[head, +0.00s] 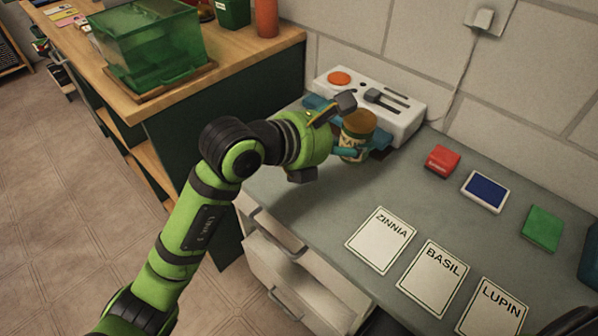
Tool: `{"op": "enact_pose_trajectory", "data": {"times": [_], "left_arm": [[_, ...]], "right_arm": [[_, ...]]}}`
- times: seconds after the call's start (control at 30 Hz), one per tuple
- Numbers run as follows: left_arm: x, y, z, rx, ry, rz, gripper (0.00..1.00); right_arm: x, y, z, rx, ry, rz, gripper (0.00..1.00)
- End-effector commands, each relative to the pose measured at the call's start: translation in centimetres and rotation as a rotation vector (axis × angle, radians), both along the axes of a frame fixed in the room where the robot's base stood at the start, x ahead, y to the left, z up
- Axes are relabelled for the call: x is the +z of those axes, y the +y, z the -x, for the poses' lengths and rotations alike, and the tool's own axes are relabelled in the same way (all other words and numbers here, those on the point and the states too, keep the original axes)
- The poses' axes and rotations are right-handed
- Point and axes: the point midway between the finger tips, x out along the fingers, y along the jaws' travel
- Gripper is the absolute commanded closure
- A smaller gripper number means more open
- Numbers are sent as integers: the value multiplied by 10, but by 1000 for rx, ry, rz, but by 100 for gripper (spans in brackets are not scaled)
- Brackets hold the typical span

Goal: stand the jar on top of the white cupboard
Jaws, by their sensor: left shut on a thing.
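The jar (357,126) has a brown lid and a pale, patterned body. It is upright at the back of the grey worktop, in front of a white box with controls. My left gripper (352,150) reaches it from the left and is shut on it, with its teal fingers around the body. The fingers hide part of the jar, and I cannot tell whether its base touches the worktop. A white unit with drawers (291,262) is under the grey worktop; no separate white cupboard is clear. My right gripper is not in view.
The white control box (405,118) has an orange knob and a lever. Red (442,159), blue (485,191) and green (542,228) blocks lie on the right. Cards ZINNIA (381,240), BASIL (432,272) and LUPIN (493,308) lie in front. A green bin (150,50) stands on the wooden bench.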

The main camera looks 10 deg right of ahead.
Motion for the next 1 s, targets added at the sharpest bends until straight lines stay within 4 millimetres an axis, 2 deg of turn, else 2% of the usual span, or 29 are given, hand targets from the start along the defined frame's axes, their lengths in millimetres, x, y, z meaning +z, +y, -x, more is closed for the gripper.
{"op": "enact_pose_trajectory", "data": {"times": [0.17,0.4,0.5,0.67,0.9,1.0], "left_arm": [[-20,23,-27,8,7,-1,65],[-52,59,-66,6,5,1,65],[-61,68,-77,4,4,1,65],[-68,75,-84,1,2,2,65],[-101,75,-84,2,5,3,65],[-107,75,-84,2,2,3,65]], "right_arm": [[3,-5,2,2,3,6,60],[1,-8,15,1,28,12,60],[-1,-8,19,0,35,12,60],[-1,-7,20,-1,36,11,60],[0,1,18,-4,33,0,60],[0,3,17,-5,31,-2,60]]}}
